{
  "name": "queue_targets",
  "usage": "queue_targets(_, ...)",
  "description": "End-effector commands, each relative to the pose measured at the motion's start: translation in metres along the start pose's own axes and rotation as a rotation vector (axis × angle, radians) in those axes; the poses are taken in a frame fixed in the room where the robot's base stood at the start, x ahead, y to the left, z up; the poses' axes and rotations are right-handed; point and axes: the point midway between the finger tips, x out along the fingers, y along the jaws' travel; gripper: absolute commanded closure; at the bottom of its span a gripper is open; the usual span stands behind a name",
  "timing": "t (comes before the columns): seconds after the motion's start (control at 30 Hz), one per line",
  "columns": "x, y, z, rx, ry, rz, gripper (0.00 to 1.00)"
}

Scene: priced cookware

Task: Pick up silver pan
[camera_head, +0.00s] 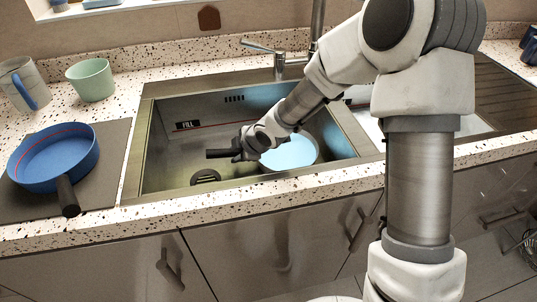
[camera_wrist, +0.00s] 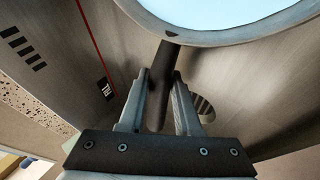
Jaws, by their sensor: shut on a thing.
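The silver pan (camera_head: 290,153) is in the sink, with a pale blue inside and a dark handle (camera_head: 217,153) that points left. My gripper (camera_head: 240,148) is at the handle, reaching into the sink from the right. In the wrist view my gripper (camera_wrist: 164,88) has one finger on each side of the dark handle (camera_wrist: 163,68), closed on it. The pan's rim (camera_wrist: 222,37) curves across the top of that view. My arm hides part of the pan in the head view, and I cannot tell whether the pan touches the sink floor.
The sink (camera_head: 160,160) has walls around the pan and a drain (camera_head: 205,177) at its front left. A tap (camera_head: 280,62) stands behind. A blue pan (camera_head: 55,160) lies on a dark mat at left, near a green cup (camera_head: 91,80) and a grey mug (camera_head: 20,88).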

Motion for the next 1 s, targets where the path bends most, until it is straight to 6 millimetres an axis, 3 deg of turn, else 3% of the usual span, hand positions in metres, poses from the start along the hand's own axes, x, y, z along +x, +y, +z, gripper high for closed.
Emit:
queue_targets(0.67,-0.002,0.004,-0.001,-0.003,0.001,0.006,1.0)
queue_targets(1.0,-0.015,0.013,-0.007,-0.003,0.002,0.008,1.0)
